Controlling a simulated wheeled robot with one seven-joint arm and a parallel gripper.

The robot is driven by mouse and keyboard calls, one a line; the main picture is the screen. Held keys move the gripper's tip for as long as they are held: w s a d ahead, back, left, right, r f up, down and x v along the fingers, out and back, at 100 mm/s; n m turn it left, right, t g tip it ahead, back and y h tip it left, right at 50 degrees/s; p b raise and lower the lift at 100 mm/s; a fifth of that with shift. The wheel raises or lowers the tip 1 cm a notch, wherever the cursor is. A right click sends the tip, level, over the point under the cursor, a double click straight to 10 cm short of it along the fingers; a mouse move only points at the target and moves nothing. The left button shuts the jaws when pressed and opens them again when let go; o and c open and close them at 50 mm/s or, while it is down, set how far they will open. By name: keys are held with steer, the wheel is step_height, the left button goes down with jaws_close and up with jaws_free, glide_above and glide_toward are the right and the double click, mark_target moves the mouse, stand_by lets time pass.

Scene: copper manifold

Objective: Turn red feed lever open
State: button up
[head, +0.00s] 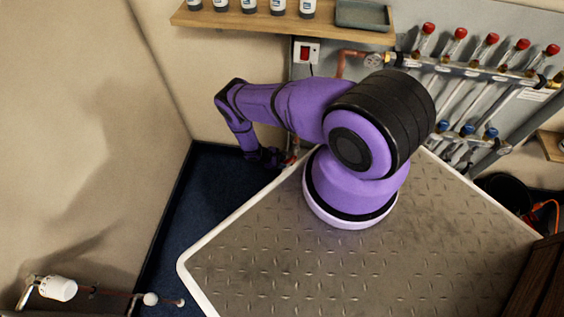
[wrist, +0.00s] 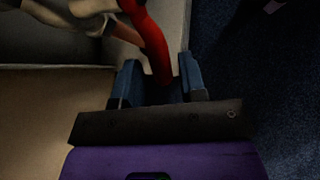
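The red feed lever (wrist: 152,45) runs down from the top of the wrist view, and its lower end lies between my two fingers. My gripper (wrist: 160,80) is open around it, with a narrow gap showing between the lever and each finger. Whether either finger touches the lever is hard to tell in the dim light. In the head view my gripper (head: 268,157) is low by the wall, beyond the plate's far edge. A small red spot (head: 290,160) shows just right of it, probably the lever, mostly hidden. A pale metal pipe or valve body (wrist: 95,12) adjoins the lever.
A manifold (head: 470,70) with several red and blue caps is on the wall at right. A wooden shelf (head: 340,33) with bottles overhangs the area, with a red switch (head: 305,52) below. Dark blue floor (head: 205,200) is clear left of the diamond plate (head: 300,260).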

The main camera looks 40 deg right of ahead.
steer(key=shift+o, duration=0.2)
steer(key=v, duration=1)
steer(key=shift+a+r, duration=0.2)
steer(key=shift+r, duration=0.1)
steer(key=shift+w, duration=0.1)
